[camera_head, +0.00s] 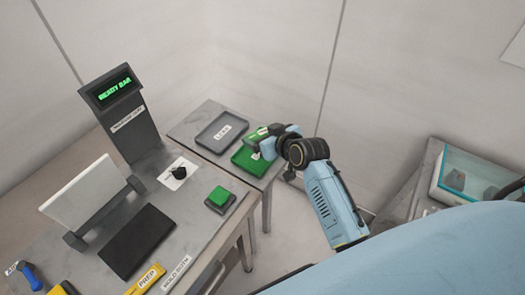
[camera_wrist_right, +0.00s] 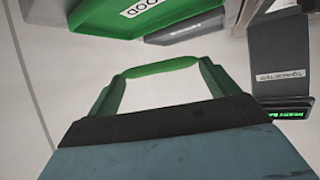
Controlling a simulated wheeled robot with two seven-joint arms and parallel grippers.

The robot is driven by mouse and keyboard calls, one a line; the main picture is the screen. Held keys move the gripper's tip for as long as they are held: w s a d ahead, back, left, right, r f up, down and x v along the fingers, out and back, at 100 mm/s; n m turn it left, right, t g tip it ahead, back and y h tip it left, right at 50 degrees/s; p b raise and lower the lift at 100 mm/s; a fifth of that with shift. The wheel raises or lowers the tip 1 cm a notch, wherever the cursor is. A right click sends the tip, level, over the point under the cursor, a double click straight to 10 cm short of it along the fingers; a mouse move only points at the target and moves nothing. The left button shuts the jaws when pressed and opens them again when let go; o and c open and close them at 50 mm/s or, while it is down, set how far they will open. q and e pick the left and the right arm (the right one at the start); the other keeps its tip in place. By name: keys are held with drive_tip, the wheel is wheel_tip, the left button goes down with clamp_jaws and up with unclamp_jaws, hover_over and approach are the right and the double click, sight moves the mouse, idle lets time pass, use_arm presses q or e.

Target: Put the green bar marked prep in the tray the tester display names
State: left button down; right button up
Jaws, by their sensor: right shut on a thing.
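My right gripper (camera_head: 262,138) is shut on a green bar. In the right wrist view the bar (camera_wrist_right: 162,67) spans between the two fingertips. No prep mark shows on it there. The gripper is at the green tray (camera_head: 250,161), seemingly above its back part; the height is hard to judge. The tray also shows in the right wrist view (camera_wrist_right: 90,28), with a label reading GOOD. A grey tray (camera_head: 203,144) labelled LEAK lies to its left. The tester display (camera_head: 114,88) shows green text that looks like READY BAR. My left gripper is out of view.
A green block on a dark base (camera_head: 220,199), a black knob (camera_head: 178,173), a white panel (camera_head: 85,195) and a black pad (camera_head: 137,240) are on the near bench. A yellow PREP label (camera_head: 148,279) is at its front. A glass-topped box (camera_head: 478,180) stands right.

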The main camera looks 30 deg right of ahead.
drive_tip(key=shift+f+b, duration=0.65)
drive_tip(key=shift+f, duration=2.7)
drive_tip(key=shift+f, duration=0.2)
drive_tip(key=o, duration=0.9)
drive_tip(key=shift+c, duration=0.2)
drive_tip(key=shift+r, duration=0.1)
drive_tip(key=shift+r, duration=0.2)
drive_tip(key=p+v, duration=0.2)
drive_tip(key=v, duration=1)
drive_tip(key=shift+f, duration=0.15)
